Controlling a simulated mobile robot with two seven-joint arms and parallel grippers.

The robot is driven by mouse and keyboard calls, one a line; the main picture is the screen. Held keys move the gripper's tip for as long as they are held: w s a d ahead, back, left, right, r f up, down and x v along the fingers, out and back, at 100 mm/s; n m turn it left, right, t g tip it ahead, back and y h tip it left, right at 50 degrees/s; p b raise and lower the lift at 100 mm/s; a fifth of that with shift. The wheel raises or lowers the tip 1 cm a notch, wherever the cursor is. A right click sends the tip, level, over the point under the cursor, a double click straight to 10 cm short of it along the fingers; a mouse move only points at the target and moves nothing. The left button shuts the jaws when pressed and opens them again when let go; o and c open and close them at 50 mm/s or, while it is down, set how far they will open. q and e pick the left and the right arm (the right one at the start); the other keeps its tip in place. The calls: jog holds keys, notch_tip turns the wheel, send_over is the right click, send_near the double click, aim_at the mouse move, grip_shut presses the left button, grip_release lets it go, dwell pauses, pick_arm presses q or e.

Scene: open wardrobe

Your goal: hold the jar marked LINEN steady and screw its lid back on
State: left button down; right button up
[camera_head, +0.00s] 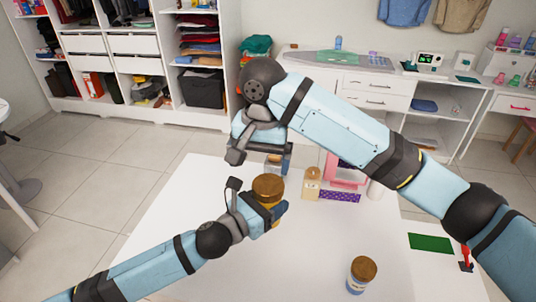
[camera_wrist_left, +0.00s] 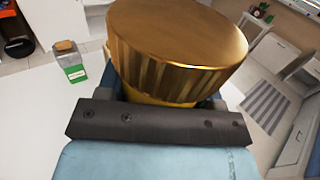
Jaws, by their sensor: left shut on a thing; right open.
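A jar with a wide ribbed golden-brown lid (camera_head: 268,187) is held by my left gripper (camera_head: 268,212) above or on the white table; I cannot tell which. In the left wrist view the lid (camera_wrist_left: 178,45) sits over the jar's amber body (camera_wrist_left: 155,98), looking slightly tilted; whether it is threaded is unclear. No LINEN marking is readable, and the gripper hides most of the jar's body. My right gripper (camera_head: 262,157) is open, just above and behind the lid, apart from it. Its fingers point downward.
Another jar with a brown lid (camera_head: 361,272) stands at the table's front right. A green mat (camera_head: 431,243) lies farther right. The table's left part (camera_head: 185,215) is clear.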

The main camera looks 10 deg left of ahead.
jog(key=n, duration=0.4)
jog(key=shift+a+r+n, duration=0.1)
jog(key=shift+n, duration=0.3)
jog(key=n, duration=0.4)
jog(key=shift+r, duration=0.1)
jog(key=n, duration=0.9)
jog(key=shift+r, duration=0.1)
jog(key=n, duration=0.8)
jog(key=shift+w+d+n, duration=0.3)
jog(key=shift+n, duration=0.1)
jog(key=n, duration=0.3)
jog(key=shift+w+d+f+n, duration=0.15)
jog(key=shift+d+f+n, duration=0.05)
jog(key=shift+n, duration=0.2)
jog(key=n, duration=0.5)
jog(key=shift+w+d+f+h, duration=0.15)
jog(key=shift+w+d+h, duration=0.15)
jog(key=shift+d, duration=0.05)
